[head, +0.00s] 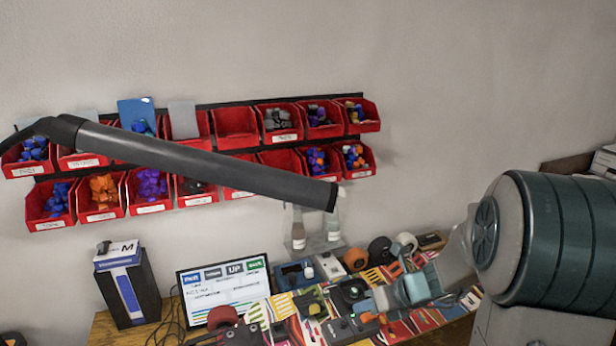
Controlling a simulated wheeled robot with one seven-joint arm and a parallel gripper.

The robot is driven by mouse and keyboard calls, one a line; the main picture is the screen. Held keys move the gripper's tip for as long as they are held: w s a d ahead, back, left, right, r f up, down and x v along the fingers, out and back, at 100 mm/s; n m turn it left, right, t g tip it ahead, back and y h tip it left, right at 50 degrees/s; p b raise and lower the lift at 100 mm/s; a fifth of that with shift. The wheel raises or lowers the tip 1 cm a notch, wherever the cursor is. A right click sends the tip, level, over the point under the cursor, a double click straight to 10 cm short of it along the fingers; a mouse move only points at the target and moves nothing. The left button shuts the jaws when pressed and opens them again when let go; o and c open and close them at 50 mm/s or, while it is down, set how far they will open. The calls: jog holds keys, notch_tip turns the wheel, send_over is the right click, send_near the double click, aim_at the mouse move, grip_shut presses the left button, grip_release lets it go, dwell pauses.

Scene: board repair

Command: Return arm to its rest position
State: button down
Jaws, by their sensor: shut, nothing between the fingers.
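My gripper does not show clearly in the head view, and I cannot make out its fingers. The cluttered workbench (103,328) runs along the bottom, with many small tools and parts on its top. A grey and teal tool (411,289) lies among them at the right. No circuit board can be told apart in the clutter.
A dark tube (200,163) crosses in front of red wall bins (236,127) holding coloured parts. A screen (226,290) and a dark box (128,295) stand at left. A large ribbed green cylinder (560,240) fills the right. The upper wall is bare.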

jog(key=s+r+n+h, duration=0.3)
jog(key=s+n, duration=0.6)
jog(key=n, duration=0.6)
jog(key=s+r+n+g+h, duration=0.1)
jog(key=s+r+n+h, duration=0.3)
jog(key=s+n, duration=0.6)
notch_tip(320, 180, up, 3)
jog(key=n, duration=0.6)
jog(key=shift+f, duration=0.15)
